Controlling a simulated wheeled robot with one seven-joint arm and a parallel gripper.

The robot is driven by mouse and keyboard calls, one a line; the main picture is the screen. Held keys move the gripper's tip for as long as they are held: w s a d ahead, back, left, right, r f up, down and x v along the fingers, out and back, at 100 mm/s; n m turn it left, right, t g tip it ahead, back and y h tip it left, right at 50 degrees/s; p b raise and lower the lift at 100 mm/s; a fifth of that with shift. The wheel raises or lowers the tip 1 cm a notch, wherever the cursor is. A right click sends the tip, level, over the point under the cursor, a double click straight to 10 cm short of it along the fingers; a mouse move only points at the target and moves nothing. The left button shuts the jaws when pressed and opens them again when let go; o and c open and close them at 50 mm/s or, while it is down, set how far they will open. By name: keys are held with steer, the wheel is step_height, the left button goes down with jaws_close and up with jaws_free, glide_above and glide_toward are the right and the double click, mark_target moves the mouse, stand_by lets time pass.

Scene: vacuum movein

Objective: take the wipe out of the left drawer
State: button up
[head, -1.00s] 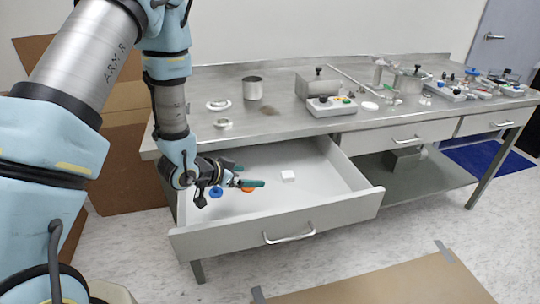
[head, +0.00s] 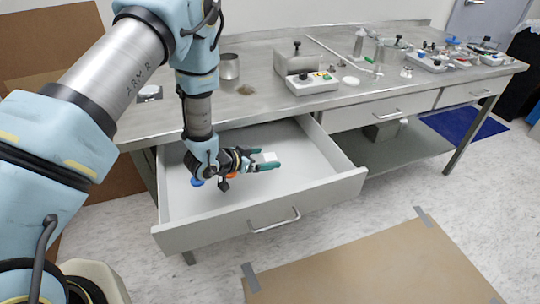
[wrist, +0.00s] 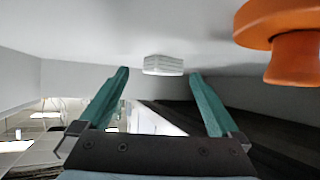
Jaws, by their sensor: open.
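The left drawer (head: 225,222) is pulled open under the bench. The wipe, a small white block-like piece (head: 270,157), lies on the drawer floor just beyond my fingers. My gripper (head: 264,168) is inside the drawer, open, its green fingers pointing right toward the wipe. In the wrist view the wipe (wrist: 163,65) shows ahead, in the gap between the two fingertips (wrist: 159,76). I cannot tell whether the fingers reach around it; nothing appears gripped.
An orange knob-like item (wrist: 290,30) is close on the right in the wrist view. A blue item (head: 197,182) lies beside my gripper in the drawer. The drawer walls surround my gripper. The bench top (head: 255,100) overhangs the drawer's back.

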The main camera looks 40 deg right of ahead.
steer(key=shift+x, duration=1)
steer(key=c, duration=1.3)
steer(key=shift+r, duration=0.1)
